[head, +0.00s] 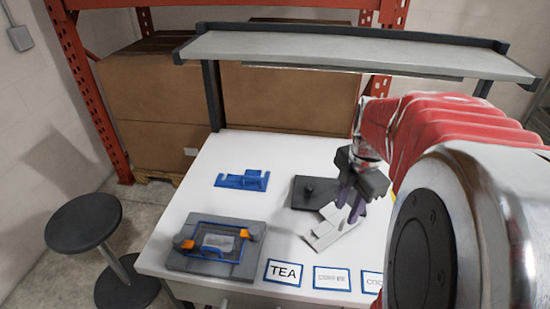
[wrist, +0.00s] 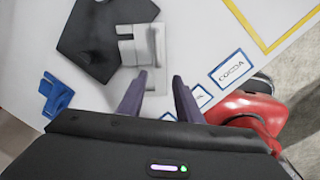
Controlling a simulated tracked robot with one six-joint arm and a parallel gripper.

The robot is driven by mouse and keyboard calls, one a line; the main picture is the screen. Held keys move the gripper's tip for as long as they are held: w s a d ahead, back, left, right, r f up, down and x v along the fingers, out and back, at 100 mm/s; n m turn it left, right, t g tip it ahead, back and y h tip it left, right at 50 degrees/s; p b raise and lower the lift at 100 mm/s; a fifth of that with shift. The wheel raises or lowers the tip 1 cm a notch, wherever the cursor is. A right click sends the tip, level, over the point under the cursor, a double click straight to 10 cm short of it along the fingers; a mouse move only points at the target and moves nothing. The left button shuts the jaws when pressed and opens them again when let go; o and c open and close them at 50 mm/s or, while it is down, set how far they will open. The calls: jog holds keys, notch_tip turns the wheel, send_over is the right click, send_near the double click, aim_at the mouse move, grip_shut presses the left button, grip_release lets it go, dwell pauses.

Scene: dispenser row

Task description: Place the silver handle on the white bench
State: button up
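A silver-grey stepped piece (head: 326,231), which I take for the silver handle, is at the right of the white bench (head: 290,160). It overlaps the front edge of a dark plate (head: 306,192); I cannot tell whether it rests on the plate or the bench. In the wrist view the silver piece (wrist: 138,44) lies just ahead of my fingers, its near end close to the gap between them. My gripper (head: 349,206) points down over it. Its two purple fingers are apart in the wrist view (wrist: 157,84), with nothing clearly held between them.
A blue bracket (head: 242,180) lies mid-bench. A grey fixture (head: 190,262) with a blue frame and orange clips is at front left. Label cards, including TEA (head: 284,272), line the front edge. A grey shelf (head: 340,50) spans above. A stool (head: 84,222) stands left.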

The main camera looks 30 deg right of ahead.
aim_at(343, 221)
jog(key=shift+f, duration=0.5)
jog(key=shift+w+d+f, duration=0.1)
jog(key=shift+w+f, duration=0.05)
jog(key=shift+f, duration=0.7)
jog(key=shift+w+d+f, duration=0.1)
jog(key=shift+w+f, duration=0.05)
jog(key=shift+f, duration=0.75)
jog(key=shift+w+d+f, duration=0.1)
jog(key=shift+w+f, duration=0.05)
jog(key=shift+f, duration=0.7)
jog(key=shift+c, duration=0.5)
grip_shut()
